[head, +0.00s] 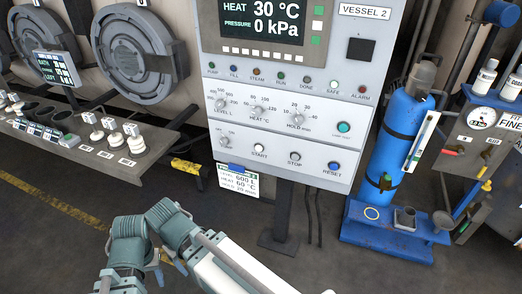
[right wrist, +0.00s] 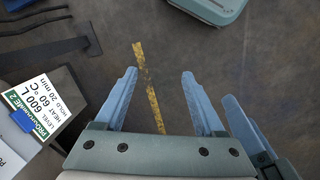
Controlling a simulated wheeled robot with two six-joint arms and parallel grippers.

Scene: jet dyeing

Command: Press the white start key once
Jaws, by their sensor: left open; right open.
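The white start key (head: 258,147) is a small round button at the lower left of the control panel (head: 228,158), above the label START. Nothing covers it. To its right are the grey stop key (head: 295,156) and the blue reset key (head: 334,166).
A recipe card (head: 238,184) hangs under the panel and also shows in the right wrist view (right wrist: 38,105). Dials (head: 259,112) and a teal button (head: 344,127) sit above the keys. A blue gas cylinder (head: 397,145) stands right. A bench with knobs (head: 95,150) is left.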

